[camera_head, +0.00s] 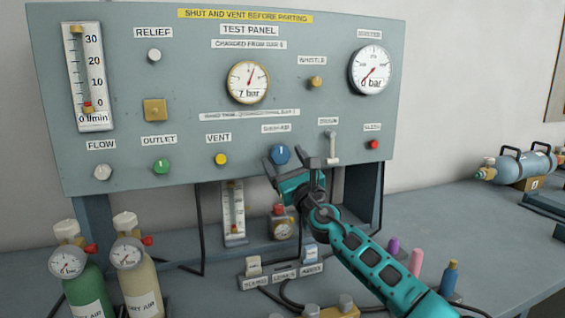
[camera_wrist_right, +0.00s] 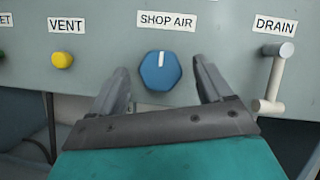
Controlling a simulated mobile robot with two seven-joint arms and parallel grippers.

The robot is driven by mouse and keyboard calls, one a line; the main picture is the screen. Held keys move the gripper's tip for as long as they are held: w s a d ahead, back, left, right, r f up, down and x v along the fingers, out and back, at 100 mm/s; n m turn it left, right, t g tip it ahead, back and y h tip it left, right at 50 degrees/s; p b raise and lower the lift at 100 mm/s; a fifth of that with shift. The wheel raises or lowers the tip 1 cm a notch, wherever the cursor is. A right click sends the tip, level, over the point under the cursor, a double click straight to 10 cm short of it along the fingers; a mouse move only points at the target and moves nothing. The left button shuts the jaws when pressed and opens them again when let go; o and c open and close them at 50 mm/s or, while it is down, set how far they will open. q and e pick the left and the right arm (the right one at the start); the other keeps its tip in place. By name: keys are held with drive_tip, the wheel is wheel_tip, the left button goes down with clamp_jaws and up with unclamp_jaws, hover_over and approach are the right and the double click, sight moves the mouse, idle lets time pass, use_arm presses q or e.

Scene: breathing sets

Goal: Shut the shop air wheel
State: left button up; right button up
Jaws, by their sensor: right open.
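The shop air wheel (camera_head: 281,154) is a blue knob on the grey test panel (camera_head: 200,120), under a label that reads SHOP AIR in the right wrist view. There the wheel (camera_wrist_right: 160,72) is a blue hexagonal knob with a white mark pointing straight up. My right gripper (camera_head: 290,166) is just in front of and slightly below the wheel in the head view. In the wrist view its two fingers (camera_wrist_right: 162,85) are open, one on each side of the wheel, with gaps on both sides. Whether they reach its depth is unclear. My left gripper is out of view.
A grey drain lever (camera_wrist_right: 275,75) hangs close to the right of the wheel. The yellow vent knob (camera_head: 221,159) is to its left, and a red knob (camera_head: 374,145) is farther right. The central gauge (camera_head: 247,83) reads about 7 bar. Bottles (camera_head: 140,275) stand at lower left.

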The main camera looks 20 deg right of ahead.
drive_tip(key=shift+x, duration=0.75)
drive_tip(key=c, duration=1)
